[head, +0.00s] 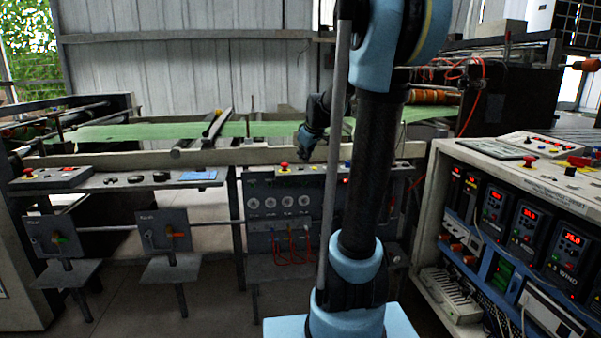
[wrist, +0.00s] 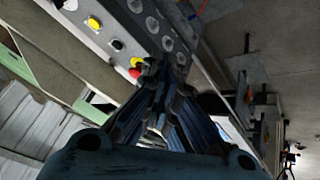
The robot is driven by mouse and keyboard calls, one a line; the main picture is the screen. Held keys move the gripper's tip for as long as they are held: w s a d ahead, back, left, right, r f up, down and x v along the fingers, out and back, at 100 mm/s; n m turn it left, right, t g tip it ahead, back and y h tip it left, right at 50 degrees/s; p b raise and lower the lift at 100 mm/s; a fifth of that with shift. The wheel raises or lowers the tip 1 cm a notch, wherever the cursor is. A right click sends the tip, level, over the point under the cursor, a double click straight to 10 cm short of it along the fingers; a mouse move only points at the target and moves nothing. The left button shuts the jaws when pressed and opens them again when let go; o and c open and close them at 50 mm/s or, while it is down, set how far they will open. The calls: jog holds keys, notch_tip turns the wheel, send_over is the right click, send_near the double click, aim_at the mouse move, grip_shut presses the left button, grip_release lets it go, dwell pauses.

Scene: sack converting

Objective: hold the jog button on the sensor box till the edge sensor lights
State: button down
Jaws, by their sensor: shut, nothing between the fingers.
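A grey control box (head: 258,190) with several round gauges and a row of buttons on its top stands at the middle. I cannot tell for certain whether it is the sensor box, or which control is the jog button. My gripper (head: 306,157) is shut and empty, pointing down close to the box top. In the wrist view my gripper (wrist: 166,70) has its fingertips just beside a red button (wrist: 136,72); contact cannot be told. A black button (wrist: 117,45) and a yellow button (wrist: 93,22) lie further along the row. I cannot identify the edge sensor or its light.
A green web (head: 150,131) runs across behind the boxes. Two low stands with grey plates (head: 160,229) are at the left. A cabinet with red digital displays (head: 530,215) stands close at the right. My arm hides part of the middle box. Bare floor shows in front.

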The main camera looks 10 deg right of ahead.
aim_at(299, 169)
jog(key=w+r+n+t, duration=0.1)
jog(key=w+n+t, duration=0.1)
jog(key=w, duration=1.7)
jog(key=shift+d+n+y, duration=0.3)
jog(key=shift+d+n, duration=0.1)
jog(key=shift+n, duration=0.3)
jog(key=shift+w, duration=0.1)
jog(key=shift+f, duration=4.4)
